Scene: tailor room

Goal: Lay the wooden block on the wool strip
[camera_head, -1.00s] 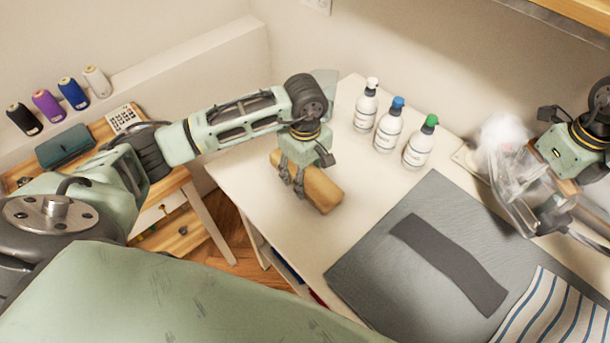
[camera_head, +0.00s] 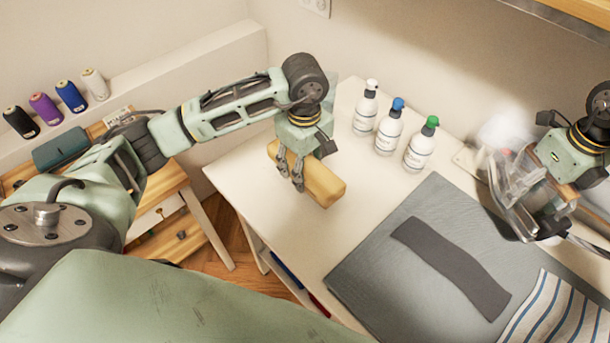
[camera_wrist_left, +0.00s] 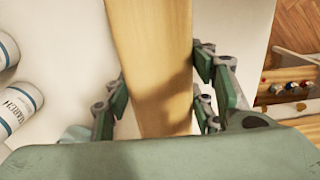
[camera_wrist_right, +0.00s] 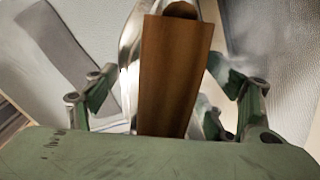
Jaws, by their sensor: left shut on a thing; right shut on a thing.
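The wooden block (camera_head: 322,182) is a pale, long bar over the left part of the white table. My left gripper (camera_head: 291,178) is shut on it from above; the block also shows between the fingers in the left wrist view (camera_wrist_left: 150,60). I cannot tell the exact gap under it. The dark grey wool strip (camera_head: 452,267) lies flat on the grey mat, bare on top. My right gripper (camera_head: 545,200) is shut on the brown handle (camera_wrist_right: 172,75) of a shiny, iron-like tool at the right; the head view blurs its shape.
The grey mat (camera_head: 385,265) covers the table's front right, with striped cloth (camera_head: 550,315) on its corner. Thread spools (camera_head: 70,97) stand on a ledge at the left. White vapour (camera_head: 500,132) hangs near the tool.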

